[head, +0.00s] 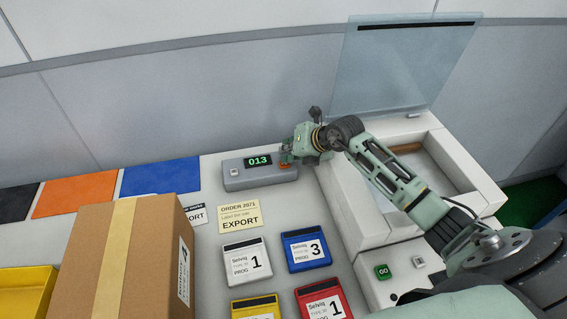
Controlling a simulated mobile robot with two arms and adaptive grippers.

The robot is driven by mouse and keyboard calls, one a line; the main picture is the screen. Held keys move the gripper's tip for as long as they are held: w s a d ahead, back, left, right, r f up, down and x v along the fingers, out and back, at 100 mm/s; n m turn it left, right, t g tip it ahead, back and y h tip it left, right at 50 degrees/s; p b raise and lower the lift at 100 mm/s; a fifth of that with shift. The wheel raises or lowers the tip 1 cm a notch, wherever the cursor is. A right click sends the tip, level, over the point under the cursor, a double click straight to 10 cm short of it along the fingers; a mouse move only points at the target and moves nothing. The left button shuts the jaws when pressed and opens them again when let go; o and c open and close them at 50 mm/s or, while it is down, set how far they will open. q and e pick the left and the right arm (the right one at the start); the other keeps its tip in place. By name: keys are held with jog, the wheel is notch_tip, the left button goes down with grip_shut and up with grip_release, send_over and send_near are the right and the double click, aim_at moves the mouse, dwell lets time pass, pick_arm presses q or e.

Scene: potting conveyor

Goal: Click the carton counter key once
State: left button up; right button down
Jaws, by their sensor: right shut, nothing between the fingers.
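The carton counter (262,180) is a grey box at the back of the white counter top, with a display (258,161) reading 013 in green. A small pale button (235,172) sits on its left end. My right gripper (287,160) is shut and empty at the counter's right end, fingers pointing down. A small orange-red patch shows at its fingertips, and the gripper hides most of that end. I cannot tell whether the fingertips touch the key. My left gripper is not in view.
A cardboard carton (115,260) stands at front left beside a yellow bin (25,290). A yellow order card (240,215) lies before the counter, with white (246,261), blue (309,253) and red (322,299) labelled cases nearer. A white machine with a raised clear lid (400,65) stands right.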

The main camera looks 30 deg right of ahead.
jog(key=shift+s+f, duration=0.2)
jog(key=shift+f, duration=0.35)
jog(key=shift+w+d+r+p, duration=0.1)
jog(key=shift+d+r+p, duration=0.1)
jog(key=shift+r+p, duration=0.35)
jog(key=shift+d+r, duration=0.2)
jog(key=shift+r, duration=0.3)
jog(key=shift+r, duration=0.15)
notch_tip(320, 180, up, 5)
jog(key=p, duration=0.4)
jog(key=shift+a, duration=0.1)
dwell(0.3)
